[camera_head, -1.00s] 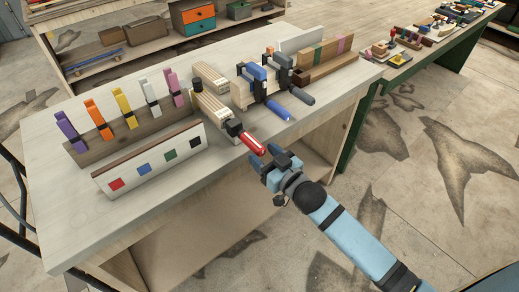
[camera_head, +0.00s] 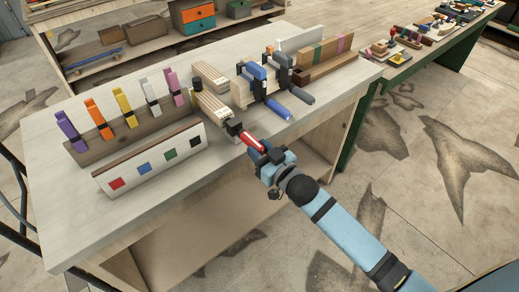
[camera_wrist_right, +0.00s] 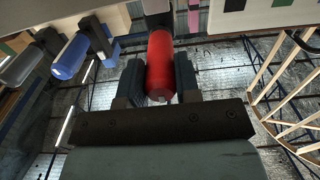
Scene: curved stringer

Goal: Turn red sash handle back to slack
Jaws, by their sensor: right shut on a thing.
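The red sash handle (camera_head: 250,140) sticks out over the bench's front edge from a dark clamp (camera_head: 234,128) on a pale wooden strip stack (camera_head: 213,106). My right gripper (camera_head: 265,153) is at the handle's free end. In the right wrist view the red handle (camera_wrist_right: 160,66) lies lengthwise between the two dark fingers of the right gripper (camera_wrist_right: 159,82), which are shut on it. The inner parts of the clamp are hidden. My left gripper is not in view.
A blue clamp handle (camera_head: 278,109) and a dark grey one (camera_head: 301,95) stick out just right of the red handle. A white board with colored squares (camera_head: 150,160) stands to the left, before a rack of colored clamps (camera_head: 118,136). The bench's front left surface (camera_head: 65,215) is clear.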

